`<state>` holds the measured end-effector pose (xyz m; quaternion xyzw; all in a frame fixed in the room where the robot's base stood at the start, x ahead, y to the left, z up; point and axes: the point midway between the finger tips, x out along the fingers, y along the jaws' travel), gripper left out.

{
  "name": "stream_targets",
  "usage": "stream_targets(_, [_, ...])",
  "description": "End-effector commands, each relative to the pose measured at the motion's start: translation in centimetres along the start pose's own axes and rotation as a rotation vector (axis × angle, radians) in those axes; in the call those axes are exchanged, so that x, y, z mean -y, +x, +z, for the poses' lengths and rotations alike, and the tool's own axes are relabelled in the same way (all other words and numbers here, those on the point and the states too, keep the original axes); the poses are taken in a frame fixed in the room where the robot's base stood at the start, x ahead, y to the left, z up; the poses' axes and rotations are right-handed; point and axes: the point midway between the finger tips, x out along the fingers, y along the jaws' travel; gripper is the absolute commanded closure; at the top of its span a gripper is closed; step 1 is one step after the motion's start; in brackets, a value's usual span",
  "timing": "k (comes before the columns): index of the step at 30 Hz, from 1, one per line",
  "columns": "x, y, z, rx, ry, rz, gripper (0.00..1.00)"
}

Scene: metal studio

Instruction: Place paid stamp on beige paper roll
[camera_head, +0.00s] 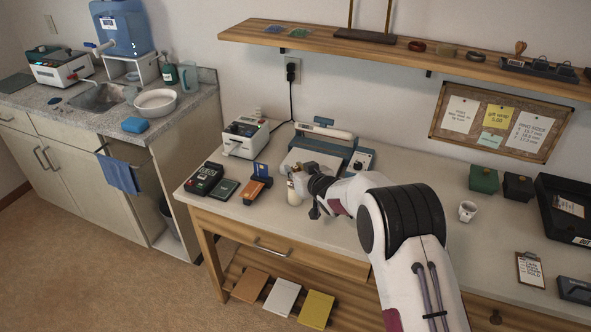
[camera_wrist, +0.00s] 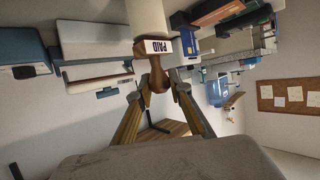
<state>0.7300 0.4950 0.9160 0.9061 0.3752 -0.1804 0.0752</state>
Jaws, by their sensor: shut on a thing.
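The paid stamp (camera_wrist: 159,47) has a brown wooden handle and a white label reading PAID, in the wrist view. My gripper (camera_wrist: 158,88) is shut on the stamp's handle, one finger on each side. A beige paper roll (camera_wrist: 147,17) shows just past the stamp's head at the top of the wrist view. I cannot tell whether stamp and roll touch. In the head view, my gripper (camera_head: 299,183) is over the middle of the counter, and the roll (camera_head: 293,195) shows as a small cream shape below it. The stamp is mostly hidden there.
A card reader (camera_head: 205,179) and a card holder (camera_head: 257,184) stand close to the left. A label printer (camera_head: 244,138) and a grey-blue machine (camera_head: 323,147) stand behind. The counter between the arm and cup is clear.

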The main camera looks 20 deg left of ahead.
Motion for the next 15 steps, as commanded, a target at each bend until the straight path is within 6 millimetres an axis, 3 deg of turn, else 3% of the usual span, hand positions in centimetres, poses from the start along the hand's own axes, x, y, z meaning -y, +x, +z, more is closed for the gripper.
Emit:
stream_targets(6, [0.00,0.10,0.22,0.000,0.001,0.000,0.99])
stream_targets(7, [0.00,0.11,0.24,0.000,0.001,0.000,0.78])
stream_targets(9, [0.00,0.10,0.21,0.000,0.001,0.000,0.64])
stream_targets(15, [0.00,0.09,0.20,0.000,0.001,0.000,0.64])
